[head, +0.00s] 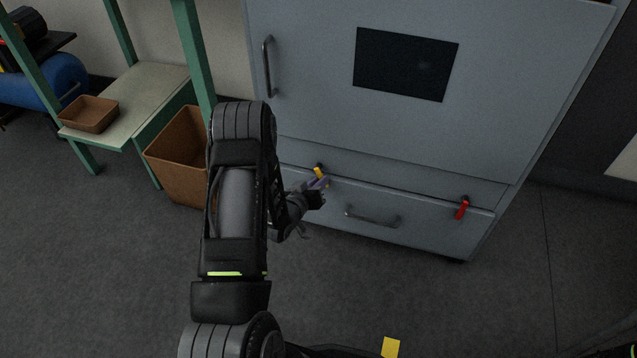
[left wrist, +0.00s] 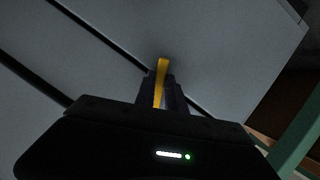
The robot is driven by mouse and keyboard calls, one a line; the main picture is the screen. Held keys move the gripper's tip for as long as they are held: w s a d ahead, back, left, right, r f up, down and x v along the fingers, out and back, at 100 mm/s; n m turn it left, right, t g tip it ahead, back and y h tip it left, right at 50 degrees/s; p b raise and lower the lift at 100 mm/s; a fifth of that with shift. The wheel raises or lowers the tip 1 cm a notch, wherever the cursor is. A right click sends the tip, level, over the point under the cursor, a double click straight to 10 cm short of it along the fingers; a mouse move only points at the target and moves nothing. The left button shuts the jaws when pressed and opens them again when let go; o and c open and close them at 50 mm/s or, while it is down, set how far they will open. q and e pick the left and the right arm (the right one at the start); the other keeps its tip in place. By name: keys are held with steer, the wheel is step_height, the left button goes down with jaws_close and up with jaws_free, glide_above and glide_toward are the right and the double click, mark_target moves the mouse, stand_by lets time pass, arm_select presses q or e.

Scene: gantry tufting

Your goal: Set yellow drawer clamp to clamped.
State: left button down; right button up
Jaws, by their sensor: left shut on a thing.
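The yellow drawer clamp (head: 319,173) is a small lever at the upper left of the grey cabinet's bottom drawer (head: 420,223). My left gripper (head: 318,186) is at the clamp. In the left wrist view the yellow clamp (left wrist: 162,72) stands between the fingers of my left gripper (left wrist: 161,92), which are shut on it; its lower part is partly hidden by them. A red clamp (head: 462,208) hangs at the drawer's right side, slightly tilted. My right gripper does not show.
The drawer has a bar handle (head: 373,218) right of my left gripper. A brown bin (head: 177,160) and a green-framed bench (head: 135,95) with a brown tray (head: 90,114) stand left of the cabinet. The floor in front is mostly clear.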

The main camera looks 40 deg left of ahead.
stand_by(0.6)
arm_select(q)
steer(key=m+y, duration=0.1)
steer(key=a+m+g+y+b, duration=0.1)
steer(key=m, duration=0.1)
steer(key=shift+s+f, duration=0.15)
steer(key=shift+s, duration=0.05)
steer(key=c, duration=1.4)
jaws_free()
